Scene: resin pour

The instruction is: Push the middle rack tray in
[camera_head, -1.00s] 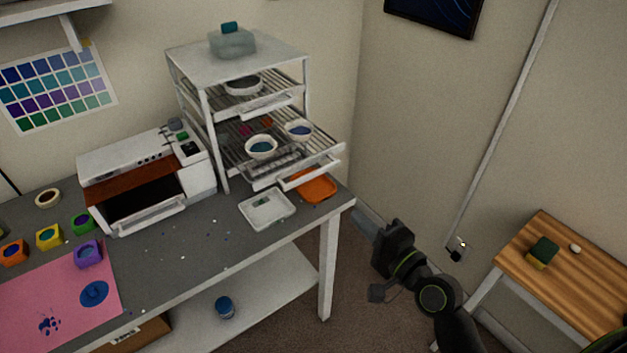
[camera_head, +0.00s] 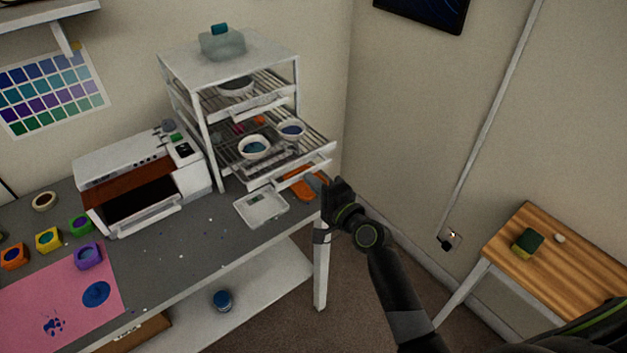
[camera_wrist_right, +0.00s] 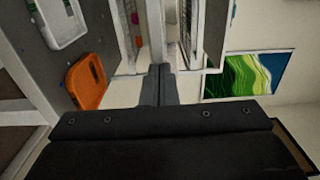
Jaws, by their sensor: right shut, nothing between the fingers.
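The middle rack tray (camera_head: 320,152) sticks out of the front of the white rack (camera_head: 205,128), with its handle bar facing me. A bowl with blue-green contents (camera_head: 254,147) and a second bowl with blue contents (camera_head: 291,130) sit on it. My right gripper (camera_head: 325,182) is shut and empty, just below and right of the tray's front corner. In the right wrist view the closed fingertips (camera_wrist_right: 160,71) point at the white rack parts; I cannot tell whether they touch. My left gripper is not in view.
An orange dish (camera_head: 302,188) and a white scale (camera_head: 262,207) lie on the grey table under the tray front. An upper tray holds another bowl (camera_head: 236,86). A lidded container (camera_head: 222,44) stands on top. A wooden side table (camera_head: 560,262) is at right.

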